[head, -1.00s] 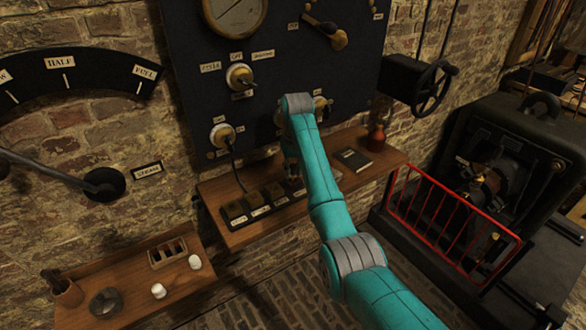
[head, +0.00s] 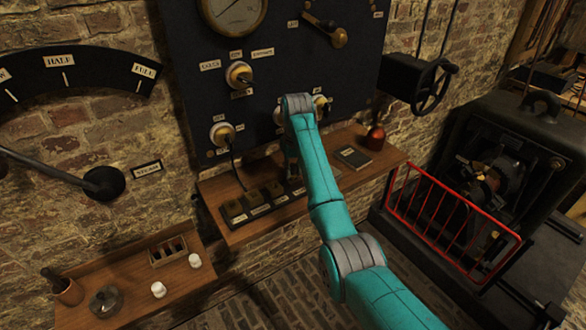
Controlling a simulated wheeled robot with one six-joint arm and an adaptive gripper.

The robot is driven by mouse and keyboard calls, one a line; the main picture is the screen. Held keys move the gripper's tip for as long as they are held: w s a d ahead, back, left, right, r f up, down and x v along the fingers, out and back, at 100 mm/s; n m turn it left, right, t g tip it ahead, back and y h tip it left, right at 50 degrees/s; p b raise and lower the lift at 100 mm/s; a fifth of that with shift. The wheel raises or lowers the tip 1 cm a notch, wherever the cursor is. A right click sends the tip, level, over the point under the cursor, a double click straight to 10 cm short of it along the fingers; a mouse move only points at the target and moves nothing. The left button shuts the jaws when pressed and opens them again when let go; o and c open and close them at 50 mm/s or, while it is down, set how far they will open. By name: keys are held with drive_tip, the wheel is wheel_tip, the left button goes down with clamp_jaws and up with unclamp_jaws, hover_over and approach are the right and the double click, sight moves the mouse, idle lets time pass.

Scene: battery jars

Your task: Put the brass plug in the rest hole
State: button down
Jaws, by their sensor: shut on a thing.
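My gripper (head: 291,168) points down at the shelf below the dark panel, mostly hidden behind my teal arm. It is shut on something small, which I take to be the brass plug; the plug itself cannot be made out. The labelled row of dark blocks (head: 255,199) stands on the shelf just left of and below my gripper. I cannot make out the rest hole. A brass fitting (head: 222,133) on the panel's lower left has a dark cord hanging from it to the shelf. Another brass fitting (head: 239,74) sits higher on the panel.
A lower shelf (head: 130,312) at the left holds a small rack (head: 168,251) and white pots. A red railing (head: 452,222) guards the machine at the right.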

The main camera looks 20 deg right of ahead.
sight(293, 166)
drive_tip(key=shift+f, duration=0.45)
idle(0.3)
drive_tip(key=c, duration=0.9)
unclamp_jaws()
drive_tip(key=shift+r, duration=0.1)
drive_tip(key=r, duration=0.5)
drive_tip(key=s+r, duration=0.1)
drive_tip(key=r, duration=0.1)
drive_tip(key=shift+r, duration=0.15)
